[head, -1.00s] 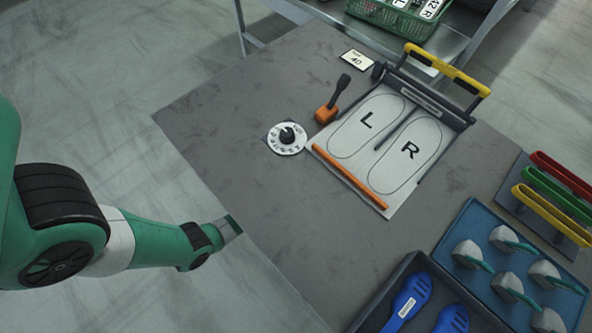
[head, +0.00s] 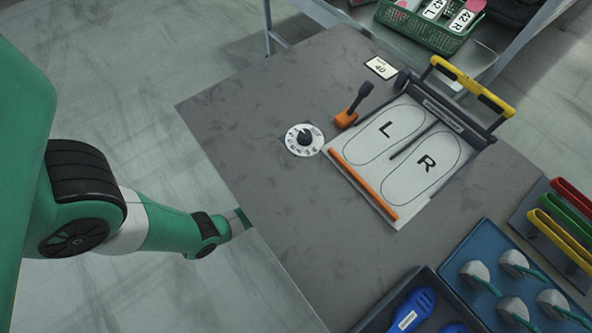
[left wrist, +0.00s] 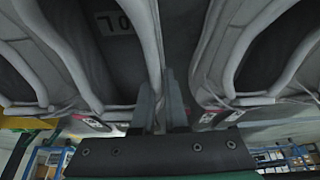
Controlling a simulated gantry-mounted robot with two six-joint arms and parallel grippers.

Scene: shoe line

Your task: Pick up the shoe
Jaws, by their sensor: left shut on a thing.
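In the left wrist view my left gripper (left wrist: 164,105) is close in, its two fingers nearly together at the wall of a grey shoe (left wrist: 145,35). It is shut on that shoe. The shoe has a pale rim and a dark inside with a small label (left wrist: 115,22). A second grey shoe (left wrist: 225,55) is at the right of the fingers. In the head view my left arm comes in from the left and ends beside the table's edge; its fingers and the shoe are not seen there. My right gripper is not in view.
The grey table (head: 235,110) has a plate marked L and R (head: 408,198), a dial (head: 304,140) and an orange-based lever (head: 346,117). A dark tray (head: 372,322) holds blue pieces. A blue tray (head: 466,243) holds several grey pieces. A green basket (head: 425,38) stands behind.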

